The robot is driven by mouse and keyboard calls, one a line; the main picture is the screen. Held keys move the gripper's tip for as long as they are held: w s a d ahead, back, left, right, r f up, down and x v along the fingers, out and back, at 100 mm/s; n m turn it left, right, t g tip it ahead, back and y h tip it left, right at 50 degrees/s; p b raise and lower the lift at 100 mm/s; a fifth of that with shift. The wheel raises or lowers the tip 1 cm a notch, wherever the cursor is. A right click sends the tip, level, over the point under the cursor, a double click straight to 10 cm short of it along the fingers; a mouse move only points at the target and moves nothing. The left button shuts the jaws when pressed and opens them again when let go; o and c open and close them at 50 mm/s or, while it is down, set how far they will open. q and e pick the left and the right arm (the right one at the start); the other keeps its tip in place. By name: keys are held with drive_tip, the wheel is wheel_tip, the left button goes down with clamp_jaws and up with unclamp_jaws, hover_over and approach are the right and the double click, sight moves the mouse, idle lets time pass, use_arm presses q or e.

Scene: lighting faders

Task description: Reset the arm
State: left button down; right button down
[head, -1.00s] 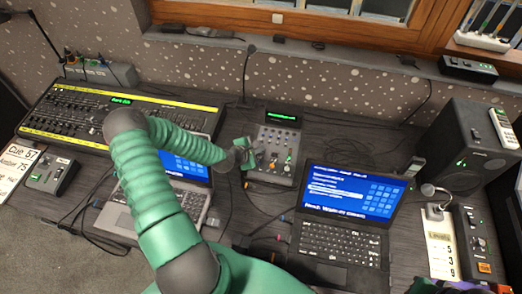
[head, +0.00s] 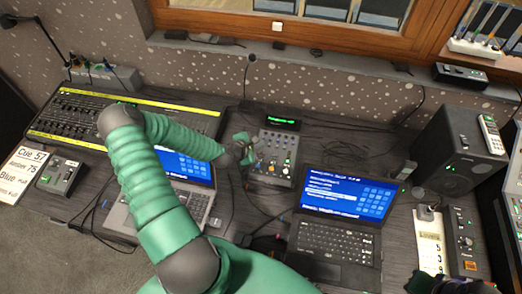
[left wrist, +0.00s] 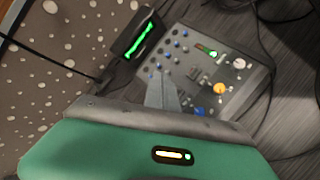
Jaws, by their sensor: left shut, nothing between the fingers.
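My left gripper (head: 243,148) is shut and empty at the left edge of a small grey fader panel (head: 275,158). The panel has knobs, coloured buttons and a green-lit display (head: 283,123) behind it. In the left wrist view the closed fingers (left wrist: 162,93) lie over the left part of the panel (left wrist: 205,75), and the green display (left wrist: 138,40) stands beyond. I cannot tell whether the fingertips touch the panel. The green left arm crosses in front of the left laptop. My right gripper is not clearly in view; only a dark and purple bit shows at the bottom right edge.
A long lighting desk (head: 82,118) with yellow strips lies at the left. A left laptop (head: 190,165) and a right laptop (head: 340,215) flank the panel's front. A black speaker (head: 462,150) stands at the right.

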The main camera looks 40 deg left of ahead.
use_arm(q)
drive_tip(key=shift+f, duration=0.1)
use_arm(e)
drive_tip(key=shift+f, duration=0.1)
